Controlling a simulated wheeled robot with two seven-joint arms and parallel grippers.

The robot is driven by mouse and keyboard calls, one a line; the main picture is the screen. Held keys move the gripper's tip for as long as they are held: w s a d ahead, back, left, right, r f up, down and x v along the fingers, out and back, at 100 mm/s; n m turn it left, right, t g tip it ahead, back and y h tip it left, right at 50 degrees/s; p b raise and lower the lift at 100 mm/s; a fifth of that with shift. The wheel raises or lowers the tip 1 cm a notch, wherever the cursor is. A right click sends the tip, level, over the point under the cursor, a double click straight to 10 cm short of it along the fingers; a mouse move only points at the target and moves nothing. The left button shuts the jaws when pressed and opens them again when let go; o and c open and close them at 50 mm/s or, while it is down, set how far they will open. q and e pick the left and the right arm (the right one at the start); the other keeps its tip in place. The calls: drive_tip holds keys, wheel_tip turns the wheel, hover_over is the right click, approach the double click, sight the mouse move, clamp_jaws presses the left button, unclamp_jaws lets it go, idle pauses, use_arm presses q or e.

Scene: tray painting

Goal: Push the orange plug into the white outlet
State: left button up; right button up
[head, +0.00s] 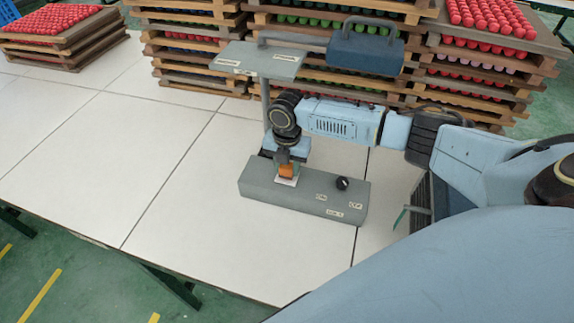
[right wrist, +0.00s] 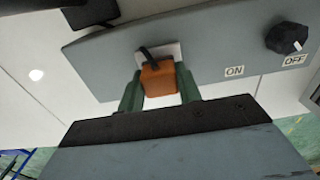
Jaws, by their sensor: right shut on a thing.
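The orange plug (head: 287,170) is between the fingers of my right gripper (head: 290,164), which is shut on it. In the right wrist view the plug (right wrist: 158,82) sits between the two green fingers, with a short black cord at its far side. The white outlet (head: 286,182) is a small plate on top of a grey box. In the right wrist view the outlet (right wrist: 172,50) is partly hidden behind the plug. The plug is right at the outlet; I cannot tell whether its prongs are inside. My left gripper is not in view.
The grey box (head: 310,200) has a black knob (head: 342,183) and ON and OFF labels. A grey stand (head: 262,60) with a blue device (head: 365,50) rises behind. Stacked wooden trays of coloured balls (head: 195,50) line the back. The white table (head: 170,150) is clear at left.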

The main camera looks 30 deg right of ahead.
drive_tip(key=shift+f, duration=0.1)
drive_tip(key=o, duration=1.5)
wheel_tip(320, 180, up, 6)
drive_tip(key=p, duration=0.6)
wheel_tip(320, 180, up, 8)
drive_tip(key=shift+f, duration=0.2)
